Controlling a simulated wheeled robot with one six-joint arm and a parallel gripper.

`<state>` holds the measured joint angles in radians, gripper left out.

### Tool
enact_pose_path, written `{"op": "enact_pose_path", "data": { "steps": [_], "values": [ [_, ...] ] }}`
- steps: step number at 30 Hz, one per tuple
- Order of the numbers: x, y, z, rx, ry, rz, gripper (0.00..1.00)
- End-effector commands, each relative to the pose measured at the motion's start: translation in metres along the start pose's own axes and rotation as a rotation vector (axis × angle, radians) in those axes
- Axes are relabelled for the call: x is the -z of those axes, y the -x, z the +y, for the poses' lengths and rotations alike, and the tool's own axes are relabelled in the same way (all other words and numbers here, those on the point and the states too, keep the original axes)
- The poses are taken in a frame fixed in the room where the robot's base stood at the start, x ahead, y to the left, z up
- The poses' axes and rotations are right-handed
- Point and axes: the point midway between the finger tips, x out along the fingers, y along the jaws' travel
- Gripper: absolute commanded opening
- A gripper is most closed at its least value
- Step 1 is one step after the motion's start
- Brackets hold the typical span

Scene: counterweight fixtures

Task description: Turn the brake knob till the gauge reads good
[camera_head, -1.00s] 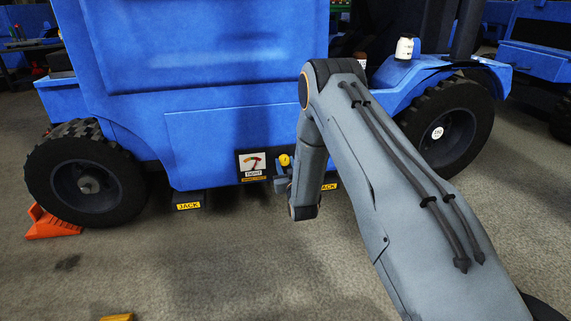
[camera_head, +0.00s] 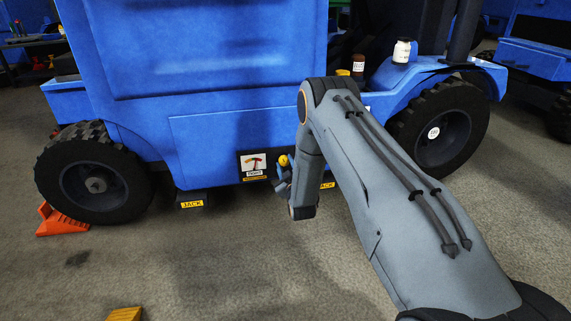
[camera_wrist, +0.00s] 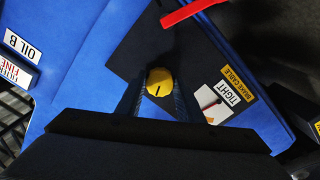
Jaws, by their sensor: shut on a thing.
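The brake knob (camera_head: 284,159) is a small yellow round knob on the lower rear of the blue vehicle. In the wrist view the knob (camera_wrist: 160,81) has a dark pointer mark and sits between my two fingers. My gripper (camera_wrist: 158,90) is shut on it, and it also shows in the head view (camera_head: 284,178), partly hidden by my wrist. The gauge (camera_head: 253,164) is a white dial just left of the knob.
Yellow JACK labels (camera_head: 192,204) are low on both sides of the gauge. An orange wheel chock (camera_head: 62,219) is by the left tyre. A red bar (camera_wrist: 190,12) crosses the top of the wrist view.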

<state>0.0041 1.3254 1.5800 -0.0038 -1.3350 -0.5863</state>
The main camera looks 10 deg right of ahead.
Motion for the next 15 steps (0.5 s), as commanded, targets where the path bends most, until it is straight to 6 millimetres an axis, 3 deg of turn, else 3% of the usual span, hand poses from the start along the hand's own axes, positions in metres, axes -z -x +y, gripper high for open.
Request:
{"op": "enact_pose_path", "data": {
  "steps": [12, 13, 15],
  "values": [
    [-0.0005, 0.0005, -0.0013, 0.003, 0.007, -0.001, 0.12],
    [-0.0005, 0.0005, -0.0013, 0.003, 0.007, -0.001, 0.39],
    [-0.0004, 0.0004, -0.0012, 0.002, 0.007, -0.001, 0.51]
  ]
}}
